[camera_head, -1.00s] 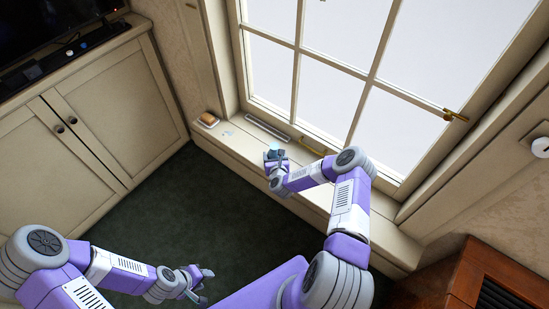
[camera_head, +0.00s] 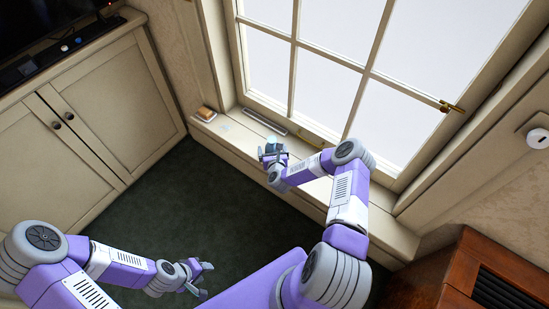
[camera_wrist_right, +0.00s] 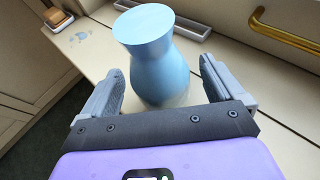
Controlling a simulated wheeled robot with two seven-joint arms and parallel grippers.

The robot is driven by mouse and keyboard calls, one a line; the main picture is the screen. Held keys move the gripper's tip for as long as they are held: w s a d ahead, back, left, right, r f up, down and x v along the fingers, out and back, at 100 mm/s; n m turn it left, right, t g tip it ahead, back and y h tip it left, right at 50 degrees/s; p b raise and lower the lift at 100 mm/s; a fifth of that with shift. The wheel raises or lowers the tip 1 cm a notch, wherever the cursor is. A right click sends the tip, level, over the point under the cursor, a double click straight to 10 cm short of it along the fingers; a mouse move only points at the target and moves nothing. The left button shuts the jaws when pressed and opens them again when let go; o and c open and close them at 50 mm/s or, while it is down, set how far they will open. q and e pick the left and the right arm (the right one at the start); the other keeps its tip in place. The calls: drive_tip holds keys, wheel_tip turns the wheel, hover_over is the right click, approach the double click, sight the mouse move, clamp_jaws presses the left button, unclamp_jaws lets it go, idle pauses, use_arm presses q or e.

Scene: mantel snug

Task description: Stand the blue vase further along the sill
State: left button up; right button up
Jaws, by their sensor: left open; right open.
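The blue vase (camera_wrist_right: 155,55) stands upright on the pale window sill (camera_head: 232,140), with its wide flat top towards the camera in the right wrist view. In the head view only a bit of its pale blue top (camera_head: 271,140) shows behind my right gripper (camera_head: 270,153). My right gripper (camera_wrist_right: 160,75) is open, with one finger on each side of the vase. Gaps show between the fingers and the vase body. My left gripper (camera_head: 204,279) is open and empty, low over the dark green floor, away from the sill.
A small wooden item in a pale tray (camera_head: 206,113) sits at the sill's left end, with a bluish mark (camera_wrist_right: 78,37) near it. The sill front is clear.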

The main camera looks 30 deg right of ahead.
drive_tip(key=p+v, duration=0.3)
drive_tip(key=v, duration=0.7)
drive_tip(key=s+a+f+n+g+y, duration=0.15)
drive_tip(key=s+a+n+y, duration=0.25)
drive_tip(key=a+n, duration=0.55)
drive_tip(key=s+a+n+g+y, duration=0.35)
drive_tip(key=a+n, duration=0.45)
drive_tip(key=n, duration=0.3)
drive_tip(key=s+a+r+n+g+y, duration=0.1)
drive_tip(key=s+a+n+g, duration=0.1)
drive_tip(key=s+n, duration=0.5)
drive_tip(key=s+a+r+n+g, duration=0.1)
drive_tip(key=s+n+g, duration=0.4)
drive_tip(key=n, duration=0.5)
drive_tip(key=shift+s+a+y, duration=0.35)
drive_tip(key=shift+s+a, duration=0.1)
drive_tip(key=shift+s, duration=0.5)
drive_tip(key=shift+r, duration=0.2)
wheel_tip(320, 180, up, 3)
drive_tip(key=p, duration=0.2)
drive_tip(key=shift+f+p, duration=0.25)
drive_tip(key=shift+p, duration=0.15)
